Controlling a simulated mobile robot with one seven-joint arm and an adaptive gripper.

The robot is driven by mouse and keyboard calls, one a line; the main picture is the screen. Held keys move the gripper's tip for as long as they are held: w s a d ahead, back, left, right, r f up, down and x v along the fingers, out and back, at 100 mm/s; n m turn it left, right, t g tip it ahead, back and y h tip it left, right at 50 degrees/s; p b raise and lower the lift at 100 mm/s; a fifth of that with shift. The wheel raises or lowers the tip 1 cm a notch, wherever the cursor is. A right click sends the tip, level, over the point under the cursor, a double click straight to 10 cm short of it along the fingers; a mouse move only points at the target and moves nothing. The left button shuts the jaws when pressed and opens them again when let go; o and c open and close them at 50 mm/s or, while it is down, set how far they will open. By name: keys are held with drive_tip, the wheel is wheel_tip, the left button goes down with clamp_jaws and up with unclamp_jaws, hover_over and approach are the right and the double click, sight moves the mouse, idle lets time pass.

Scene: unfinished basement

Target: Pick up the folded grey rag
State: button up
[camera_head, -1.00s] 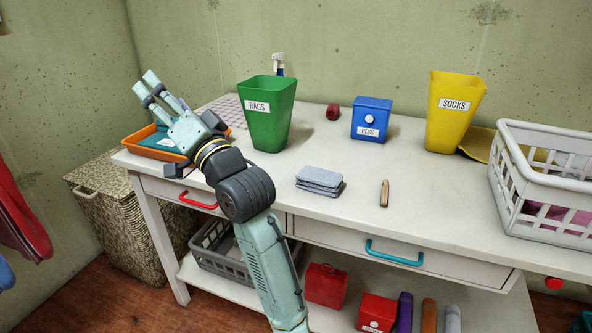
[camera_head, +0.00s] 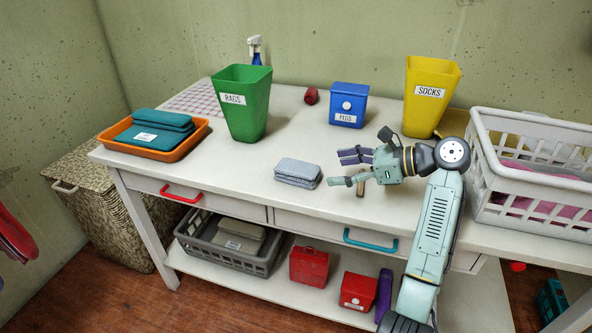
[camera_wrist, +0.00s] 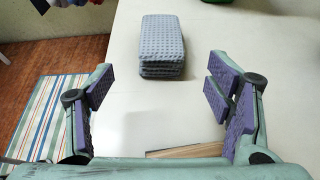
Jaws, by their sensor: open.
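The folded grey rag (camera_head: 298,172) lies as a small stack on the white table, left of my gripper in the head view. In the wrist view the rag (camera_wrist: 162,46) sits ahead of the fingers, near the middle. My gripper (camera_head: 341,169) is open and empty, low over the table, its fingers pointing left at the rag with a gap between. In the wrist view the purple finger pads (camera_wrist: 165,100) stand wide apart, with bare table between them and the rag beyond.
A wooden peg (camera_head: 360,188) lies under my gripper. A green RAGS bin (camera_head: 243,118), a blue PEGS box (camera_head: 348,105) and a yellow SOCKS bin (camera_head: 430,110) stand behind. An orange tray (camera_head: 186,148) with teal cloths is at left, a white basket (camera_head: 490,165) at right.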

sight(317, 171)
drive_tip(key=p+x, duration=0.1)
drive_tip(key=x, duration=0.7)
drive_tip(key=shift+w+a+f+p, duration=0.1)
drive_tip(key=shift+a+f+p, duration=0.05)
drive_tip(key=shift+a+p, duration=0.2)
drive_tip(key=shift+c, duration=0.5)
drive_tip(key=c, duration=1.1)
